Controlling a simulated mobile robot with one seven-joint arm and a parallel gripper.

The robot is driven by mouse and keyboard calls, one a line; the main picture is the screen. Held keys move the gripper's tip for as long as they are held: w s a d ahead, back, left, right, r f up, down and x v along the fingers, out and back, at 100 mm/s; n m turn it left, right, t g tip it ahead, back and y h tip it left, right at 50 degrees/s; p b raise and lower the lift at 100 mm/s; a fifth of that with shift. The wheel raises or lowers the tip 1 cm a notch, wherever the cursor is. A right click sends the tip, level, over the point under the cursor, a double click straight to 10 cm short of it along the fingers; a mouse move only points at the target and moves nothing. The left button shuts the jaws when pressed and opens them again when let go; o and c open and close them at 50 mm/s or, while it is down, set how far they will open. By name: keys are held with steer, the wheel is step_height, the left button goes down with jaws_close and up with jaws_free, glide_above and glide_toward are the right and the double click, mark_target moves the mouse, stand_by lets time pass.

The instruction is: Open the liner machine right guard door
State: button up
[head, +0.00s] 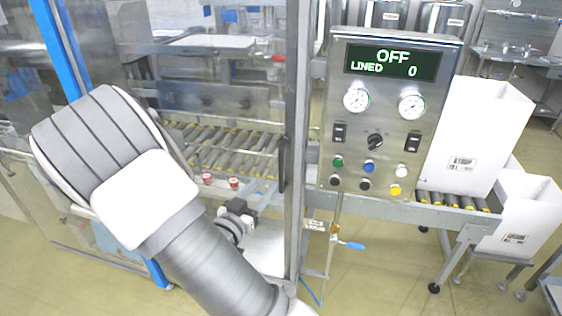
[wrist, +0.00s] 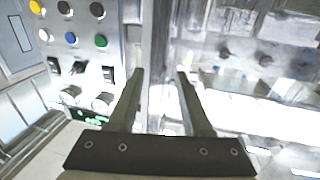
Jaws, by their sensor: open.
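The right guard door (head: 215,110) is a clear panel in a metal frame, left of the control panel in the head view; it looks shut. Its dark upright handle (head: 283,165) is near the door's right edge, by the metal post (head: 297,120). My gripper (head: 238,215) is low and left of the handle in the head view, partly hidden by my arm. In the wrist view, which looks upside down, my gripper (wrist: 160,80) is open. A dark upright bar (wrist: 162,45), probably the handle, shows between and beyond the fingertips. I cannot tell any contact.
The control panel (head: 385,120) reads OFF and LINED 0 and stands just right of the post. A valve with a blue lever (head: 350,245) hangs below it. White boxes (head: 475,135) stand at the right. Rollers (head: 225,150) lie behind the door. Floor is clear in front.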

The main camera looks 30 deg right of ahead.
mark_target(280, 165)
steer(key=p+x, duration=0.1)
steer(key=x, duration=1.1)
steer(key=shift+p, duration=0.35)
jaws_close()
stand_by(0.7)
